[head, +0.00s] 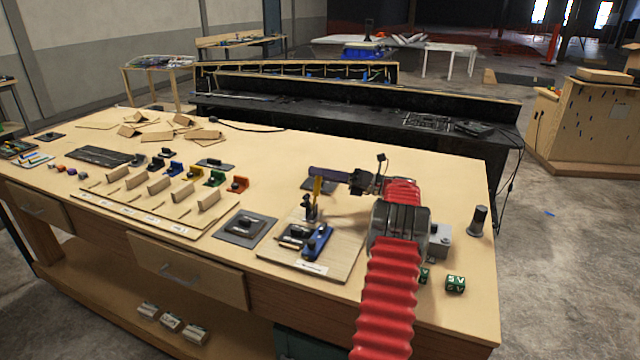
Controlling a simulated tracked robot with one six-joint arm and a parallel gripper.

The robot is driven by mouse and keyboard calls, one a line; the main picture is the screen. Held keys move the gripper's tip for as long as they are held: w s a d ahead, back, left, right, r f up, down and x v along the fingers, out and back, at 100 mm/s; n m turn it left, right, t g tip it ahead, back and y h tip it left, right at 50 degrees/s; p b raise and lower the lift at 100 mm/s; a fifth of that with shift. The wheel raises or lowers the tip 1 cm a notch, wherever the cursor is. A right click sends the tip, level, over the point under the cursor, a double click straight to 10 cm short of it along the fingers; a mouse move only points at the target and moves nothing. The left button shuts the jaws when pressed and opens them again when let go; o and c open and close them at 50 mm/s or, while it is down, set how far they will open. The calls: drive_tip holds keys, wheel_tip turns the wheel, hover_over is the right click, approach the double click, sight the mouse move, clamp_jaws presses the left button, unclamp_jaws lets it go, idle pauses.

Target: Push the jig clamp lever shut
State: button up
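The jig is a light wooden board (340,254) near the front right of the bench, with a white label on its front edge. A blue block (318,240) and a dark part (294,236) sit on it. The clamp (309,208) stands behind them, with its yellow lever (318,184) pointing up, nearly upright. My gripper (316,172), at the end of my red-sleeved arm, reaches left at the height of the lever's top. It overlaps the lever in the picture. I cannot tell whether they touch. The fingers show as one dark bar, so their opening is unclear.
A dark square plate with a part (245,228) lies left of the jig. A wooden rack with dividers and coloured blocks (150,190) fills the bench's left-middle. A dark cylinder (479,220), a grey box (440,241) and green cubes (456,284) stand at right. The bench behind the jig is largely clear.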

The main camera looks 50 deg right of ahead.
wheel_tip(320, 180, up, 6)
drive_tip(key=shift+f, duration=0.1)
idle(0.4)
